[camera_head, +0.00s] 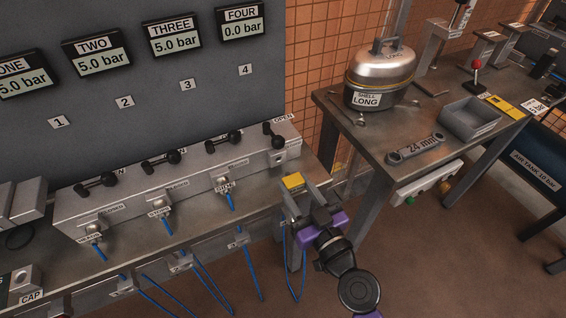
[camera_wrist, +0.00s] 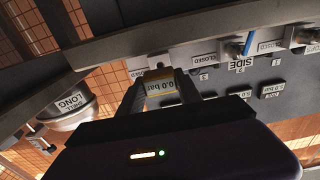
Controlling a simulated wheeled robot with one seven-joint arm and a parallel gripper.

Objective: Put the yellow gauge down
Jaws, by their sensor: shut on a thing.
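The yellow gauge (camera_head: 293,181) is a small block between the fingers of my gripper (camera_head: 297,190) in the head view. It is near the right end of the valve bench. In the wrist view the gauge (camera_wrist: 160,88) shows a "0.0 bar" display with yellow edges, and my gripper (camera_wrist: 163,95) is shut on it from both sides. I cannot tell whether the gauge touches the bench edge or hangs clear of it.
A valve block (camera_head: 180,180) with several black handles and blue hoses runs along the left bench. The right table (camera_head: 370,135) carries a metal pot (camera_head: 381,75), a 24 mm spanner (camera_head: 415,149) and an open grey tray (camera_head: 468,120). Four pressure displays hang above the valves.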

